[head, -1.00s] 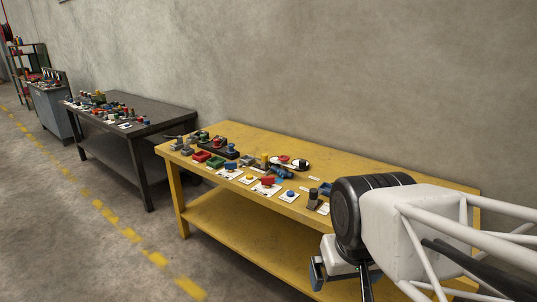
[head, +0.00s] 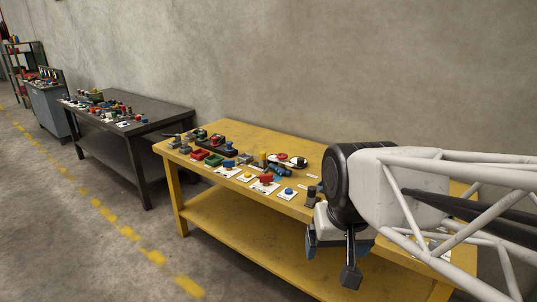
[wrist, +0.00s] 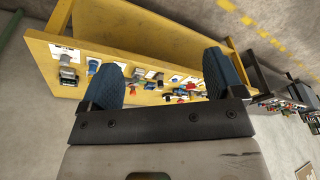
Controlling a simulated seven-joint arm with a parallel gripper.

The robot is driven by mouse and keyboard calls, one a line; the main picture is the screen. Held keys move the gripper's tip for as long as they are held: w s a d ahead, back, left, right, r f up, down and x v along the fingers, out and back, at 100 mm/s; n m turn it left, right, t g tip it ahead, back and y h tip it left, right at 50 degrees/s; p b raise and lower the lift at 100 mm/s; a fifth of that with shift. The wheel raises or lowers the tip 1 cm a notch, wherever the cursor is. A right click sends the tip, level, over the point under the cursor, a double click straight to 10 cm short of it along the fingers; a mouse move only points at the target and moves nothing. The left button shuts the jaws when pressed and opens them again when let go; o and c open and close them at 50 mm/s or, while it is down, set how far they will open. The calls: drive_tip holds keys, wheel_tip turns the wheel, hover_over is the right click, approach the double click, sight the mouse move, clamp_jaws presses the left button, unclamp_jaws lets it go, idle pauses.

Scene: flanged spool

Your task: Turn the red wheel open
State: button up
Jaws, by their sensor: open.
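Several small red parts lie among the items on the yellow workbench (head: 345,160). One red part (head: 281,157) is on a pale and dark plate toward the back, and another red part (head: 267,178) is on a white card near the front edge. They are too small to tell which is the red wheel. In the wrist view, red bits (wrist: 185,93) show small between the fingers. My gripper (head: 331,258) is open and empty, in front of the bench's front edge and right of these parts. Its two blue-grey padded fingers stand wide apart in the wrist view (wrist: 166,76).
Red and green bins (head: 207,156), a blue fitting (head: 278,170) and a dark upright post (head: 311,196) crowd the bench. A dark table (head: 165,115) with more parts stands to the left. The floor in front is open.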

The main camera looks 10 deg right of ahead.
drive_tip(key=w+r+m, duration=0.3)
drive_tip(key=w+r, duration=0.2)
drive_tip(key=w, duration=0.7)
drive_tip(key=m+y, duration=0.4)
drive_tip(key=m, duration=1.6)
hover_over(283, 155)
drive_tip(key=s+d, duration=0.1)
drive_tip(key=d, duration=0.2)
wheel_tip(283, 155, down, 21)
drive_tip(key=shift+s+f, duration=0.15)
drive_tip(key=shift+s, duration=0.05)
drive_tip(key=shift+x, duration=3.9)
drive_tip(key=shift+s, duration=0.15)
